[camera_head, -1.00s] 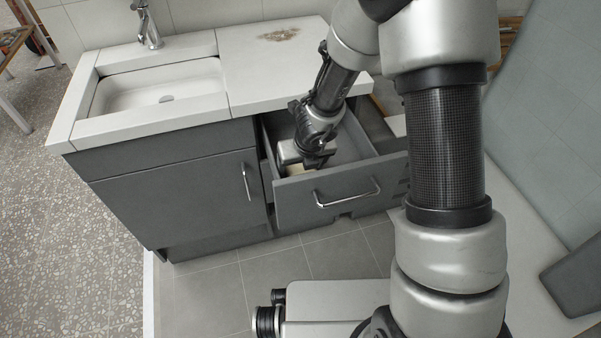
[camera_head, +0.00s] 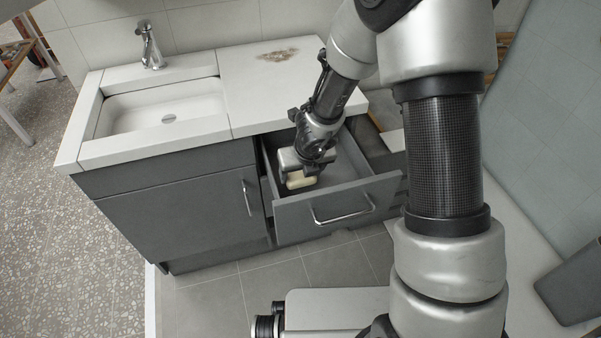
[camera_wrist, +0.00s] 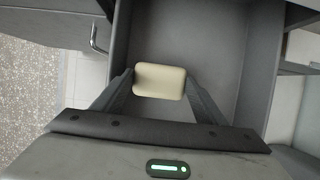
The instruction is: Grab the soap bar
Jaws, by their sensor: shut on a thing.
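The soap bar (camera_wrist: 160,81) is a pale cream block with rounded edges. In the wrist view it sits between the two fingers of my gripper (camera_wrist: 160,88), which is shut on it. In the head view the soap bar (camera_head: 301,180) shows just below my gripper (camera_head: 300,174), within the open drawer (camera_head: 335,209). The gripper's body and wrist hide part of the drawer's inside. I cannot tell exactly how far the soap is above the drawer floor.
The grey drawer front has a metal handle (camera_head: 342,212). The drawer walls stand close around my gripper. The white countertop (camera_head: 285,85) with a sink (camera_head: 165,110) and faucet (camera_head: 149,45) lies behind and to the left. A closed cabinet door (camera_head: 185,210) is left of the drawer.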

